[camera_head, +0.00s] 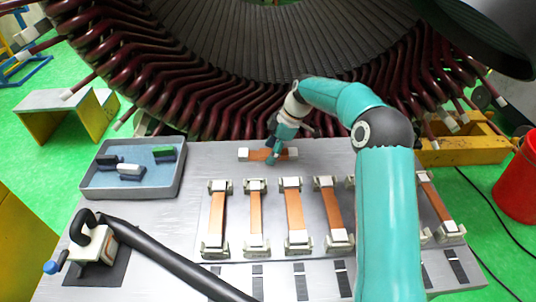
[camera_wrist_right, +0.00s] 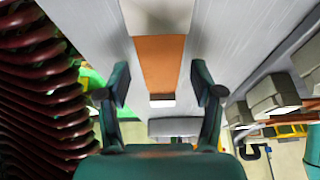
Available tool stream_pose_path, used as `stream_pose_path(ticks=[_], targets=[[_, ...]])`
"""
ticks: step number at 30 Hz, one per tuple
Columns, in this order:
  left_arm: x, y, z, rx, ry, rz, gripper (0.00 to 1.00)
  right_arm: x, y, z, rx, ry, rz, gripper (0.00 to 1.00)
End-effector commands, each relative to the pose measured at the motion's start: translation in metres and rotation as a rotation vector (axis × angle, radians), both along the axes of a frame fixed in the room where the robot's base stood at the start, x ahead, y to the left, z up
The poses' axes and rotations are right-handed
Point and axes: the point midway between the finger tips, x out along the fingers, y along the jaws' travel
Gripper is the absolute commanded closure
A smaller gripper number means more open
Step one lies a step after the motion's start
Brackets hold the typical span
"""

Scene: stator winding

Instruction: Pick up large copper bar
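A copper bar (camera_head: 256,155) with silver-white ends lies crosswise by itself near the back edge of the grey table. My right gripper (camera_head: 271,160) is over its middle and hides part of it. In the right wrist view my right gripper (camera_wrist_right: 158,88) has its two fingers apart, one on each side of the copper bar (camera_wrist_right: 160,62). A gap shows between each finger and the bar. I cannot tell how high the fingers are above the table. My left gripper is out of view.
Several copper bars (camera_head: 294,210) stand in a row of holders in front; my right arm hides some. A blue-lined tray (camera_head: 100,183) with small blocks is left. A tool (camera_head: 97,245) with a black hose is front left. The stator (camera_head: 250,105) rises behind the table.

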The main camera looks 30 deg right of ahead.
Motion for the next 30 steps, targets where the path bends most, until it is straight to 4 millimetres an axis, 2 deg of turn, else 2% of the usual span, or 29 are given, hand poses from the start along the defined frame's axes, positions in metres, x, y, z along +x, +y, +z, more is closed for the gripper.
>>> stream_pose_path(ticks=[1,11,25,30], targets=[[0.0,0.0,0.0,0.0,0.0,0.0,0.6,0.0,0.0,0.0,0.0,0.0,0.0,0.43],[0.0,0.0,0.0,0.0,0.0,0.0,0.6,0.0,0.0,0.001,-0.001,-0.001,0.0,0.98],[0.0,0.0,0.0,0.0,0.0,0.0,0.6,0.001,0.0,0.004,-0.001,-0.005,-0.001,1.0],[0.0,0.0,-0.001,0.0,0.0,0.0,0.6,0.002,0.0,0.018,-0.002,-0.009,0.0,1.0]])
